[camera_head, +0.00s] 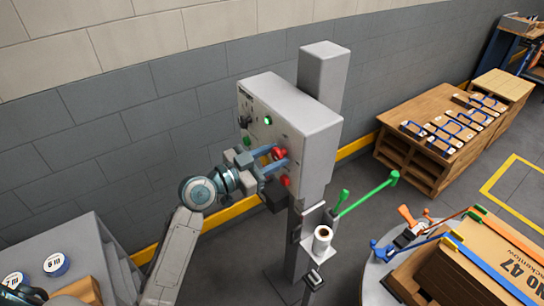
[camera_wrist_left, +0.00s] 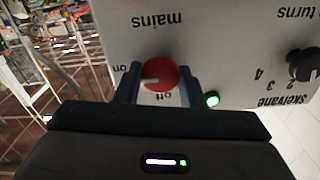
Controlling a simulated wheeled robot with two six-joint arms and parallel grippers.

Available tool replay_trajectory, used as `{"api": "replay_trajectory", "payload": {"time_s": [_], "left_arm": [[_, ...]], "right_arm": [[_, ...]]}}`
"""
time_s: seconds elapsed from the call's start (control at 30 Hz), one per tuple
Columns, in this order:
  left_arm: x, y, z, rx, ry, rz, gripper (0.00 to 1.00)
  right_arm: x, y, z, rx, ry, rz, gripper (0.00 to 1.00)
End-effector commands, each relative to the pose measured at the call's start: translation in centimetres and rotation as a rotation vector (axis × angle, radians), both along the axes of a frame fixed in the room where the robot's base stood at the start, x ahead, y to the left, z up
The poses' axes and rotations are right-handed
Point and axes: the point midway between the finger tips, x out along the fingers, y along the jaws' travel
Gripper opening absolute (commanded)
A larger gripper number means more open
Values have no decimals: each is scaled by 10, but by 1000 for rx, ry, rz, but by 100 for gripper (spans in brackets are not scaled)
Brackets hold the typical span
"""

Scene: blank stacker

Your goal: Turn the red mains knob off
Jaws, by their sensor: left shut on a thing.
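The red mains knob (camera_head: 279,153) is on the front of a grey control box (camera_head: 312,130). My left gripper (camera_head: 274,160) is at it with its blue fingers on either side, shut on the knob. In the left wrist view, which shows the panel upside down, the red knob (camera_wrist_left: 160,76) sits between the two fingers (camera_wrist_left: 160,88). The white mark on the knob points left in that view, toward the word "on". The word "off" is below the knob. My right gripper is in neither view.
A green lamp (camera_wrist_left: 212,100) glows on the panel, and a black dial (camera_wrist_left: 303,65) is beside it. A red button (camera_head: 286,181) is below the knob. A post with a white roll (camera_head: 322,238) and a green-handled bar (camera_head: 368,192) stands below right.

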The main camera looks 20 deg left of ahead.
Motion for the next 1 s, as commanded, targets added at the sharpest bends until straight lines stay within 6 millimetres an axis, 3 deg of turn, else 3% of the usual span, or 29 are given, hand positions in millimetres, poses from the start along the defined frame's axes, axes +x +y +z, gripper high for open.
{"api": "replay_trajectory", "payload": {"time_s": [0.37, 1.0], "left_arm": [[0, 0, 0, -153, 121, 0, 13], [0, 1, 2, -630, 491, 1, 13]], "right_arm": [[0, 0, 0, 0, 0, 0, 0], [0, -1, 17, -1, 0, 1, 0]]}}
